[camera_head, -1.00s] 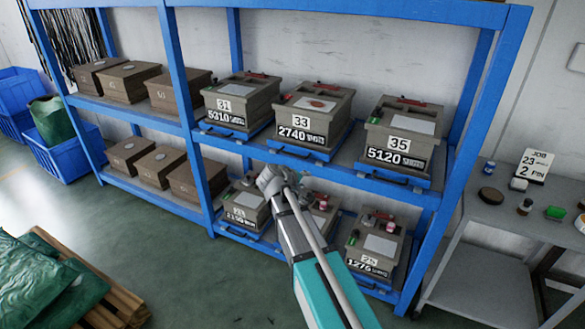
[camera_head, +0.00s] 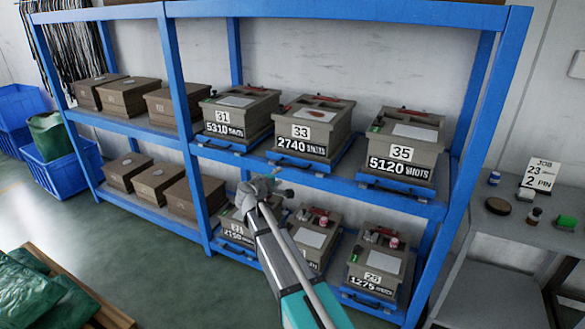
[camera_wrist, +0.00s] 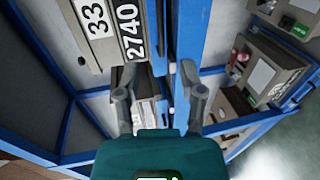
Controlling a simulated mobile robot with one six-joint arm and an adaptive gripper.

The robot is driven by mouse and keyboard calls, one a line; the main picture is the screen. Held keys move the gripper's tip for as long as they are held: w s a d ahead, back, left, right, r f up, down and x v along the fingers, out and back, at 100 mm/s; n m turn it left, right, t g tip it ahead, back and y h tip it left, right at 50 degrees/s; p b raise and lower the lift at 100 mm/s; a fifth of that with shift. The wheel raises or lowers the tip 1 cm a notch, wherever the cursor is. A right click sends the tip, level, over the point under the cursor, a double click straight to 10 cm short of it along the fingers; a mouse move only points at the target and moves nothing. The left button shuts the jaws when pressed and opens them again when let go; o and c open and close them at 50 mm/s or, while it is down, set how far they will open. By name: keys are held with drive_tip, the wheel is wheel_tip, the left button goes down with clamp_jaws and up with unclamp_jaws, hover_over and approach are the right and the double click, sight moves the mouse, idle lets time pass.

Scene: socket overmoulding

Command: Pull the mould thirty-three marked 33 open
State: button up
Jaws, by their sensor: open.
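Mould 33 (camera_head: 318,110) is a grey-brown box with a "33" label and a "2740 shots" plate. It sits on a blue tray (camera_head: 322,167) with a front handle, on the upper shelf between moulds 31 and 35. In the wrist view, mould 33 (camera_wrist: 98,52) is at the upper left, turned sideways. My gripper (camera_head: 262,188) is open, below and left of this tray in the head view. In the wrist view its two fingers (camera_wrist: 160,98) stand apart, with blue shelf or tray edges beyond them. I cannot tell whether they touch anything.
Mould 31 (camera_head: 238,104) and mould 35 (camera_head: 412,132) flank mould 33. The lower shelf holds more moulds, including one (camera_head: 378,258) at the right. A blue post (camera_head: 180,90) stands left of mould 31. A grey bench (camera_head: 500,228) is at the right.

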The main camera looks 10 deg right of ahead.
sight(294, 166)
drive_tip(key=b+x, duration=0.2)
drive_tip(key=x, duration=1.1)
drive_tip(key=shift+w+d+f+b, duration=0.1)
drive_tip(key=shift+w+d+b, duration=0.05)
drive_tip(key=shift+w+b, duration=0.2)
clamp_jaws()
